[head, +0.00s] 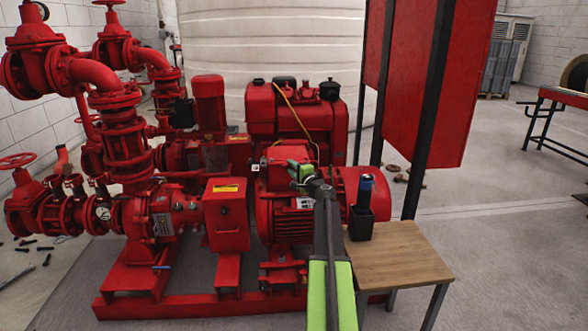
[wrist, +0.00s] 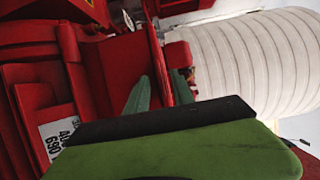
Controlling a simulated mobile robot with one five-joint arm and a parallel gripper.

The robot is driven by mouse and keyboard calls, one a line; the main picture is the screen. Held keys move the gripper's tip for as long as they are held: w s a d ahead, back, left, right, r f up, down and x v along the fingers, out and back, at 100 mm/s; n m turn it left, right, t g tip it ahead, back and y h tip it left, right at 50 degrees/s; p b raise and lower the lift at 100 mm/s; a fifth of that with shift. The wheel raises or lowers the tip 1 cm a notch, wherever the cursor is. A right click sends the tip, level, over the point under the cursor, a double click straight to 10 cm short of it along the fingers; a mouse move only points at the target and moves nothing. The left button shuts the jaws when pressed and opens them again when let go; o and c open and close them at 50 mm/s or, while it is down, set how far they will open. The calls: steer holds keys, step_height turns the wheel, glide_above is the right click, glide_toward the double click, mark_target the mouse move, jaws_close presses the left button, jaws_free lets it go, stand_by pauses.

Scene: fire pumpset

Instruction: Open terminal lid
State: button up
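The red terminal box sits on top of the red motor (head: 350,182) in the middle of the head view. Its lid (head: 287,152) shows as a red plate just behind my gripper. I cannot clearly tell how far it is raised. My green gripper (head: 300,173) is at the box. In the wrist view, the two green fingertips of my gripper (wrist: 161,92) stand apart, with a thin red plate (wrist: 154,62) close by and partly between them. Contact with the plate is unclear. The black and green gripper body hides the lower part of that view.
A small wooden table (head: 400,255) with a black holder (head: 361,222) stands right of my arm. A red control box (head: 226,214) and red pump pipes are to the left. A red panel on black posts (head: 425,90) rises behind the table. Open floor lies to the right.

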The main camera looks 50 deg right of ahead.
jaws_close()
stand_by(1.2)
